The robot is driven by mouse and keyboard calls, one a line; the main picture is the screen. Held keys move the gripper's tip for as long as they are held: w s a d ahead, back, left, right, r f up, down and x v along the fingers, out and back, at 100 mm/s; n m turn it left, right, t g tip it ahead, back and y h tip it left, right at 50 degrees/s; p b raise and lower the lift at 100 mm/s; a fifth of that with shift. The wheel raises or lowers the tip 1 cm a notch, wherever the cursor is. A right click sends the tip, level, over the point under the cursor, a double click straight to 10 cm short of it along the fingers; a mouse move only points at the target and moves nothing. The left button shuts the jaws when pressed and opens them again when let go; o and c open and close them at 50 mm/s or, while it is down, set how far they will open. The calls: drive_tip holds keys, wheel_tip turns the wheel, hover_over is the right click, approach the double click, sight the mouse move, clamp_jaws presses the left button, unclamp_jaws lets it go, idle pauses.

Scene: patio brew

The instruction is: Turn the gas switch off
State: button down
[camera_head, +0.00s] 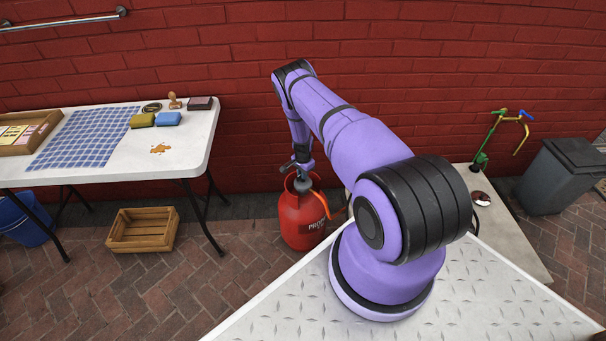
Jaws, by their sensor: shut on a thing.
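My purple arm reaches out and down to the bottle's top. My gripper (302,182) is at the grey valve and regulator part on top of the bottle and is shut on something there. The gas switch is small and mostly hidden by my gripper, so I cannot tell which way it points.
A white folding table (190,140) stands at left, with sponges, a checked cloth and a brown spill on it. A wooden crate (143,230) lies on the paving left of the bottle. A grey bin (556,178) and a green tap (486,150) are at right.

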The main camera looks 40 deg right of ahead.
idle(0.4)
drive_tip(key=c, duration=1.1)
unclamp_jaws()
drive_tip(key=shift+o, duration=0.2)
drive_tip(key=shift+r, duration=0.15)
wheel_tip(320, 180, up, 10)
drive_tip(key=shift+r, duration=0.25)
